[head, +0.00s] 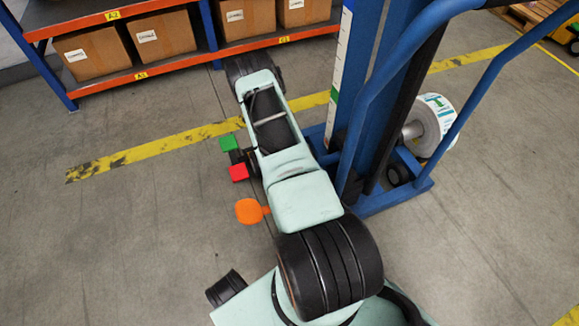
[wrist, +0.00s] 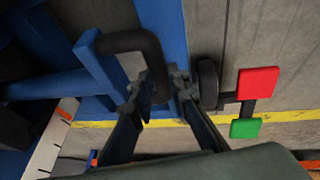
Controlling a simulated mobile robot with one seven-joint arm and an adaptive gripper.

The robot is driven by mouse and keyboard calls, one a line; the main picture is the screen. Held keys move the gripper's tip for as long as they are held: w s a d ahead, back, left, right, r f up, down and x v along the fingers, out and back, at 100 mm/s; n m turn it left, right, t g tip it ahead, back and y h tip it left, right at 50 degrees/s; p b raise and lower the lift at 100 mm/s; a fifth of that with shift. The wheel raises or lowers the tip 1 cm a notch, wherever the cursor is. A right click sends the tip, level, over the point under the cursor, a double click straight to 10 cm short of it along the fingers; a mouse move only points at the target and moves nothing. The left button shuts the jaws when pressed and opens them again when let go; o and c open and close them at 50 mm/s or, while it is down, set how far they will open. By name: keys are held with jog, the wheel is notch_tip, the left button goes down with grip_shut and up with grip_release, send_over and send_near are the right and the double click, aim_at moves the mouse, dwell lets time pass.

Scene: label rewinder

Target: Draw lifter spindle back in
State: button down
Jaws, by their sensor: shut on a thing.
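The blue lifter (head: 357,80) stands right of my arm in the head view. A short grey spindle (head: 413,130) shows low on its right side, with a white label roll (head: 436,118) at its end. In the wrist view, a bent black handle (wrist: 128,41) comes off a blue tube of the lifter. My gripper (wrist: 164,88) is shut on the handle's end, which lies between the fingers. The exact contact is dark and partly hidden. In the head view my gripper is not discernible, and the spindle is out of the wrist view.
A red pad (head: 238,172) and a green pad (head: 228,143) sit low beside a small black wheel (wrist: 207,82). An orange disc (head: 249,211) is nearer. A shelf with brown boxes (head: 162,35) stands at the back. Floor at left is clear.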

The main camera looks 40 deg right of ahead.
jog(key=w+a, duration=0.2)
jog(key=a, duration=0.6)
jog(key=shift+a, duration=0.2)
jog(key=c, duration=2.2)
grip_release()
jog(key=shift+o, duration=0.4)
jog(key=v, duration=1.2)
